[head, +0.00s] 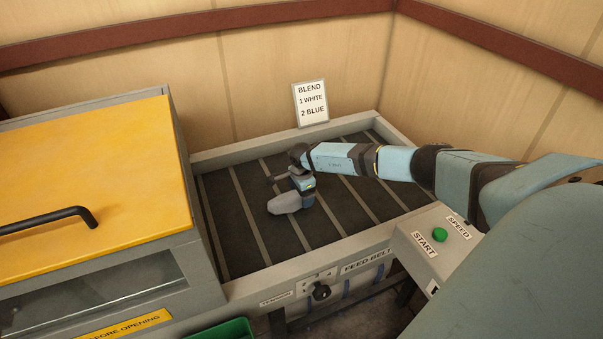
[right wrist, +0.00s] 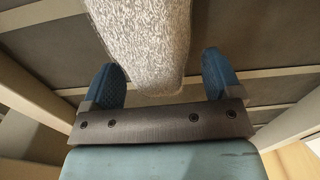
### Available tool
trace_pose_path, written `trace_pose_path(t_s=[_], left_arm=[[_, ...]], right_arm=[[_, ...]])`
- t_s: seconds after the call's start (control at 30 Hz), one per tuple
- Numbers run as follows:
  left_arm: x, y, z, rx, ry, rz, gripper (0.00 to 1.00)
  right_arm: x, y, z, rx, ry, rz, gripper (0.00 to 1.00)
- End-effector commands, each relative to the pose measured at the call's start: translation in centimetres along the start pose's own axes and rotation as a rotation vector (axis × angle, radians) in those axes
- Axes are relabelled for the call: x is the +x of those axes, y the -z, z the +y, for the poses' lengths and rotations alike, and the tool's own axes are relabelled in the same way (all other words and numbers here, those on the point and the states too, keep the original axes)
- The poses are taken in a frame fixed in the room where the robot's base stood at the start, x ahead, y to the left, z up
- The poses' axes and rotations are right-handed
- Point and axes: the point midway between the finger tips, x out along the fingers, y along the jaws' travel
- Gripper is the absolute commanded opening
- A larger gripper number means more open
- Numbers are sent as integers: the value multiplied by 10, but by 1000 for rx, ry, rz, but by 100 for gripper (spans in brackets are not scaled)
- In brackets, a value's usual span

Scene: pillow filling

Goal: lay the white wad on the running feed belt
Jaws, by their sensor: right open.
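The wad (head: 285,203), pale grey-white with a fuzzy surface, lies over the dark feed belt (head: 238,238) near its middle. It shows large in the right wrist view (right wrist: 147,42). The gripper is open. The wad appears to rest on the belt. I cannot tell from one moment whether the belt runs. My left gripper is not in view.
A yellow-lidded machine (head: 95,175) with a black handle stands on the left. A grey frame (head: 255,150) rims the belt. A sign (head: 311,103) reads "BLEND 1 WHITE 2 BLUE". A control box with a green START button (head: 439,235) is at the right. A green bin (head: 228,330) shows below.

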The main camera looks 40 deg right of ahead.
Motion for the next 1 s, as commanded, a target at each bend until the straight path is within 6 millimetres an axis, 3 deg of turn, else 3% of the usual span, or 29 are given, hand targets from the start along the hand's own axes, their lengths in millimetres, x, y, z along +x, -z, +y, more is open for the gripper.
trace_pose_path(t_s=[0.03, 0.5, 0.7, 1.0], left_arm=[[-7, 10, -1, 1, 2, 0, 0], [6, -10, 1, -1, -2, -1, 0], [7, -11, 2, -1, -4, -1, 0], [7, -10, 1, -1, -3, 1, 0]], right_arm=[[-12, 0, 0, 0, 0, 0, 84], [-105, 0, -1, -1, 3, -1, 84], [-123, 0, 0, -1, 2, 0, 84], [-126, 0, 0, 0, 0, 0, 84]])
